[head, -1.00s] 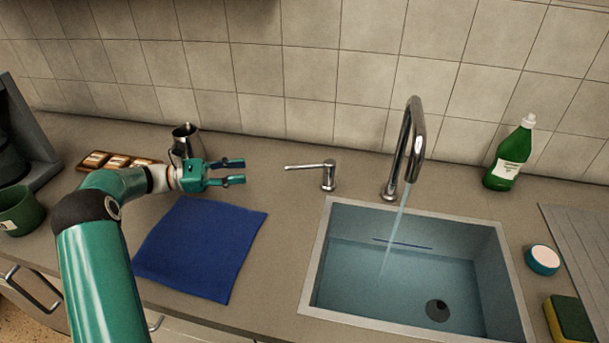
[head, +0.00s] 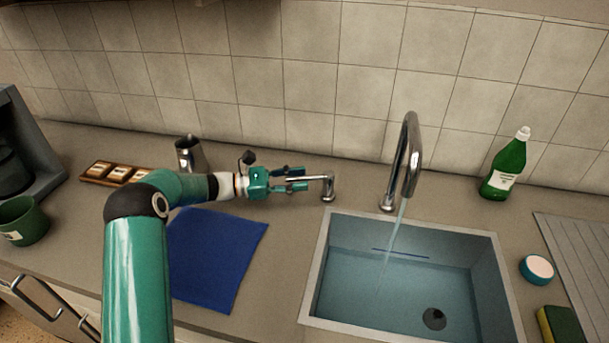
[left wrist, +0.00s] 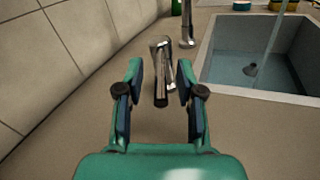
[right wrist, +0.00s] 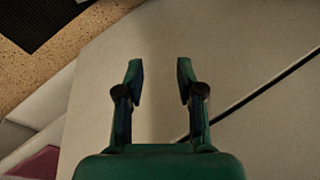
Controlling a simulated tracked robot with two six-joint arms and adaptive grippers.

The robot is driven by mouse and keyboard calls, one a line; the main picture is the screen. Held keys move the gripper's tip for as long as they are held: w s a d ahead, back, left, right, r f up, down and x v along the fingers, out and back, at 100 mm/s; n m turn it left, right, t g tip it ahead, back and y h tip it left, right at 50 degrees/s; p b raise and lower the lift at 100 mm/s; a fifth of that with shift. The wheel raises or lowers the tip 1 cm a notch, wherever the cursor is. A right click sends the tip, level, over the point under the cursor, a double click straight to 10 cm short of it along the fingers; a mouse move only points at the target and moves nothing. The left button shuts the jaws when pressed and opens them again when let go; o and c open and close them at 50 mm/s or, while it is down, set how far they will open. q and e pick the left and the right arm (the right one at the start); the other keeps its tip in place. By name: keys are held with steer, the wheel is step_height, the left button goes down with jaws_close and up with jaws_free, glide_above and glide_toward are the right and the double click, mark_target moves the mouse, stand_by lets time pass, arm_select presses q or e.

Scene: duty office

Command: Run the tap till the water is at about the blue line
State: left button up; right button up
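The chrome tap spout (head: 411,150) stands behind the sink, and a stream of water (head: 394,232) runs from it into the sink (head: 312,268). Water covers the sink floor, with the drain visible through it. The blue line (head: 400,253) on the sink's back wall shows, with the water's edge seemingly a little below it. The tap lever (head: 328,188) stands left of the spout, its arm pointing left. My left gripper (head: 306,179) is open with its fingers either side of the lever arm, which shows between them in the left wrist view (left wrist: 160,78). My right gripper (right wrist: 159,68) is open and empty.
A blue cloth (head: 215,255) lies left of the sink. A metal jug (head: 190,154) and a wooden tray (head: 97,171) stand behind my left arm. A green bottle (head: 507,168), a round tub (head: 537,269) and a sponge (head: 560,325) are right of the sink.

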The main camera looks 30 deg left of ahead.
arm_select(q)
steer(key=shift+x, duration=0.85)
jaws_close()
